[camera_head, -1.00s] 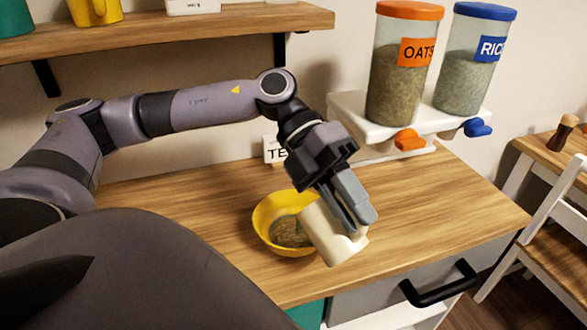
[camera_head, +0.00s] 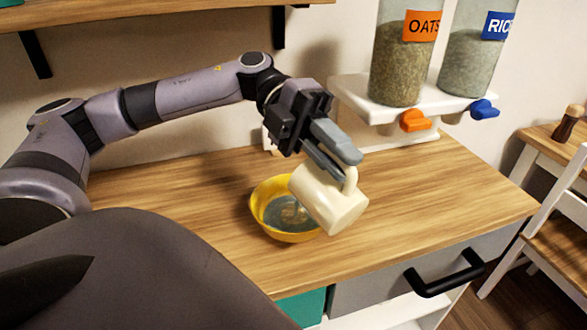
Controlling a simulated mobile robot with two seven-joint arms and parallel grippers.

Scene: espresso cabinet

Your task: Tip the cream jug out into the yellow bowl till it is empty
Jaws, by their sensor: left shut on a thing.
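The cream jug (camera_head: 332,208) is tilted far over, its mouth facing left and down over the right side of the yellow bowl (camera_head: 262,203). My left gripper (camera_head: 340,153) is shut on the jug at its handle, above the counter. The bowl stands upright on the wooden counter and holds a grey-blue liquid with a brownish patch (camera_head: 290,213) near the jug's mouth. The inside of the jug is hidden, so what it still holds cannot be told. My right gripper is not in view.
Two clear dispensers, oats (camera_head: 402,60) and rice (camera_head: 472,55), stand on a white stand (camera_head: 380,108) behind. A wooden shelf (camera_head: 150,12) runs along the wall. The counter (camera_head: 430,200) right of the jug is clear. A drawer with a black handle (camera_head: 445,278) is below.

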